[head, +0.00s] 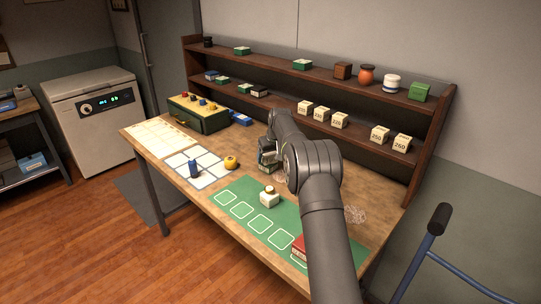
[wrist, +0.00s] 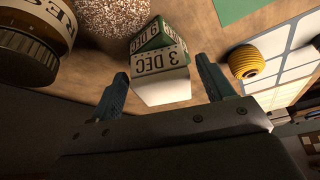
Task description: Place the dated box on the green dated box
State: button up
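A white dated box (wrist: 161,88) reading "3 DEC" stands between the fingers of my gripper (wrist: 162,78) in the wrist view. The fingers are apart, with a gap visible on each side of the box. The green dated box (wrist: 148,39), reading "9 DEC", shows directly beyond and below the white one. The white box appears to overlap its top, but I cannot tell how squarely it rests there. In the head view my gripper (head: 267,148) is low over the table, and the green box (head: 269,167) shows beneath it. The white box is mostly hidden there.
A labelled jar (wrist: 30,40) and a speckled round thing (wrist: 120,14) are close by. A yellow roll (head: 231,162) lies by the white grid mat (head: 207,158). A small white jar (head: 269,197) stands on the green mat (head: 232,193). The shelf (head: 365,93) rises behind.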

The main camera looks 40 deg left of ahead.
aim_at(271, 154)
jog(key=v, duration=1.2)
jog(key=shift+r, duration=0.15)
jog(key=x, duration=1.2)
jog(key=shift+f, duration=0.2)
notch_tip(271, 154, up, 3)
jog(key=shift+f, duration=0.1)
jog(key=shift+r, duration=0.8)
